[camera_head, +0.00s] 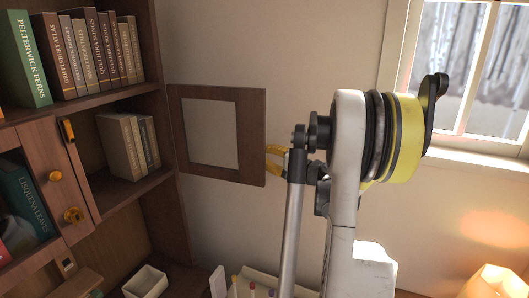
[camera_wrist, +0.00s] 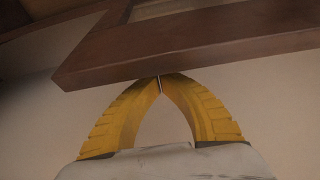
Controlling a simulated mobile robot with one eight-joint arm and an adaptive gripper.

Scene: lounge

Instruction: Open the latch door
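A brown wooden-framed door (camera_head: 250,138) stands swung out from the right side of the bookshelf, with the pale wall showing through its middle. Its lower frame edge also crosses the top of the wrist view (camera_wrist: 190,45). My gripper (camera_head: 268,160) is at the free right edge of the swung-out door. In the wrist view its yellow fingertips (camera_wrist: 160,77) meet just below the frame edge, with nothing visible between them. Contact with the door is unclear.
The bookshelf (camera_head: 163,150) holds several books on two levels. An open white box (camera_head: 146,283) and a white tray with small coloured items (camera_head: 262,280) sit below. A window (camera_head: 460,75) and a lit lamp (camera_head: 495,283) are at the right.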

